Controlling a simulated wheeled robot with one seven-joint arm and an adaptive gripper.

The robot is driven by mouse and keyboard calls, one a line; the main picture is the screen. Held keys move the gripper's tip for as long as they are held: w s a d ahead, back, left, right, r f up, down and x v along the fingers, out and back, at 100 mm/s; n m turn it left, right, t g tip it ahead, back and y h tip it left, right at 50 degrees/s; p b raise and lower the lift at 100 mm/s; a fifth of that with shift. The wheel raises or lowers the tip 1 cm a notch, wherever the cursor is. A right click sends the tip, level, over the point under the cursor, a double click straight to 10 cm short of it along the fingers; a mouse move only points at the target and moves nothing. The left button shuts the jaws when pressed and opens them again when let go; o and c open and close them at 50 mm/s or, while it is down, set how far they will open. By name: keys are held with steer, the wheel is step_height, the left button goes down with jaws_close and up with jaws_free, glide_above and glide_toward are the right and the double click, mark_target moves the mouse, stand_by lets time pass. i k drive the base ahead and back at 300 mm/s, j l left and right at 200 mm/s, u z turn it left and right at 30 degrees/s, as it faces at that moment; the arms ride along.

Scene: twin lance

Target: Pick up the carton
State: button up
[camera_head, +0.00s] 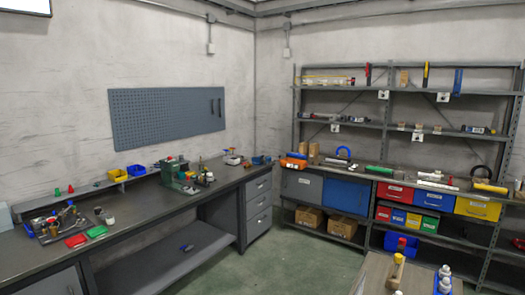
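Two brown cardboard cartons sit side by side on the low shelf under the grey and blue cabinets. The left carton (309,217) is under the grey cabinet, and the right carton (343,227) is under the blue cabinet. Smaller tan boxes (313,152) stand on the counter above the grey cabinet. Another small tan box (404,78) is on the top shelf. I cannot tell which of these is the task's carton. My gripper is not in view.
A long grey workbench (140,211) with tools and bins runs along the left wall. A small table (375,272) with a wooden-looking item and white pieces stands at the bottom right. The green floor (290,262) between workbench and shelves is clear.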

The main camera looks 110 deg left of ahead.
mark_target(304, 147)
steer(key=u, duration=3.3)
steer(key=i+j+u, duration=0.55)
steer(key=i+u, duration=0.35)
steer(key=i+j+u, duration=0.2)
steer(key=i, duration=0.2)
steer(key=i+u, duration=0.25)
steer(key=i+z, duration=0.8)
steer(key=i+j+z, duration=0.15)
steer(key=i+z, duration=0.2)
steer(key=i+l+z, duration=0.25)
steer(key=i+z, duration=0.2)
steer(key=i, duration=0.3)
steer(key=i+z, duration=0.45)
steer(key=i, duration=0.3)
steer(key=i+u, duration=0.3)
steer(key=i, duration=1.9)
steer(key=i+j+z, duration=0.45)
steer(key=i+j, duration=0.2)
steer(key=i, duration=0.4)
steer(key=i+j+z, duration=0.5)
steer(key=i+j, duration=0.4)
